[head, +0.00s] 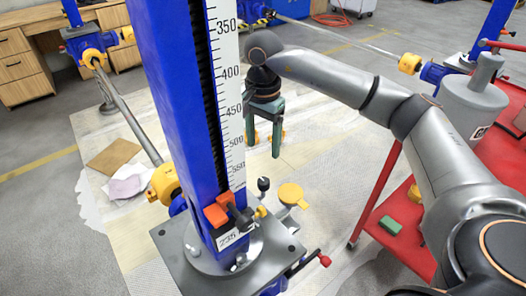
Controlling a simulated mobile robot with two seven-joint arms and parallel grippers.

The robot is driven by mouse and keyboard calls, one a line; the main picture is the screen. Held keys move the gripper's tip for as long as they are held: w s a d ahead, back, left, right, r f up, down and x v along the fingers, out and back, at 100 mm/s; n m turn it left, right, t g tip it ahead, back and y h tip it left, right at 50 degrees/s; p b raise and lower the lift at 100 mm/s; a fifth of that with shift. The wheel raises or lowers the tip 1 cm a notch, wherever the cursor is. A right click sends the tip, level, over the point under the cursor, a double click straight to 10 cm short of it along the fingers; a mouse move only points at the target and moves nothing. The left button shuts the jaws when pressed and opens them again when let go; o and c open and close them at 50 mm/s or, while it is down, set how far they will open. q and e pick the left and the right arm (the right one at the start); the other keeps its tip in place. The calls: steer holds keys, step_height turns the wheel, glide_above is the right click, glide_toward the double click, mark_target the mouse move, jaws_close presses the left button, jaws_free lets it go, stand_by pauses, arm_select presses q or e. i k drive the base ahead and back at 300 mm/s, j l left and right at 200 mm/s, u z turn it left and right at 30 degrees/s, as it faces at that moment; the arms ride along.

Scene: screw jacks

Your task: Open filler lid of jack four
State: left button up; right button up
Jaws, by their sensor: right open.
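The jack in front of me is a tall blue column (172,100) with a white number scale, standing on a grey base plate (180,265). A round yellow lid (291,193) shows at the right of the column's foot, by a small grey filler neck. I cannot tell for sure whether it is open or closed. My right gripper (263,148) hangs beside the column, above and a little left of the lid, with its green-grey fingers pointing down. It is open and empty, and apart from the lid. My left gripper is not in view.
An orange and black pointer (222,212) sits low on the column. A black knob (263,184) stands near the lid. A red-handled crank (312,263) juts out at the plate's right. A red cart (389,205) with a grey can (470,100) stands at right.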

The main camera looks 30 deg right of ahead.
mark_target(290, 193)
steer(key=k, duration=1)
